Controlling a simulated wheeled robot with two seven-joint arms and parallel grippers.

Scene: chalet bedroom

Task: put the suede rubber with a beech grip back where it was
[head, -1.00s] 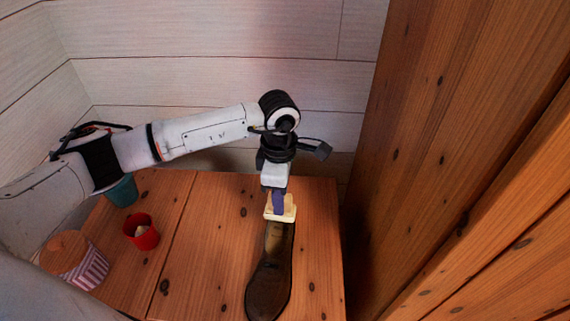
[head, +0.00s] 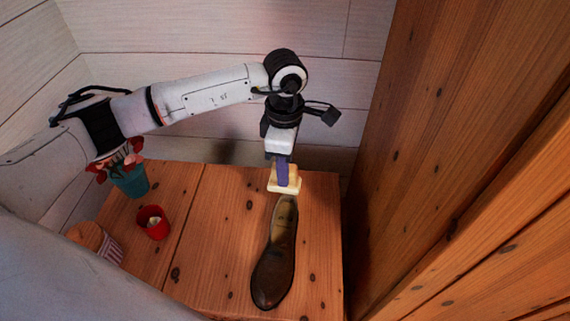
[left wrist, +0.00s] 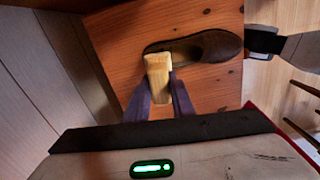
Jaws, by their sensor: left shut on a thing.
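The suede rubber with a beech grip (head: 285,185) is a pale, cream block held in my left gripper (head: 283,174), above the wooden top near the heel end of a brown shoe (head: 272,272). In the left wrist view the rubber (left wrist: 158,78) sits between the two purple fingers of my left gripper (left wrist: 160,98). It overlaps the heel end of the shoe (left wrist: 213,45) there. My left gripper is shut on the rubber.
A red cup (head: 153,224) with something pale inside, a teal pot (head: 132,182) with red flowers and a striped container (head: 108,246) stand on the left of the wooden top (head: 215,235). A tall wooden panel (head: 440,160) rises on the right. Bare wood surrounds the shoe.

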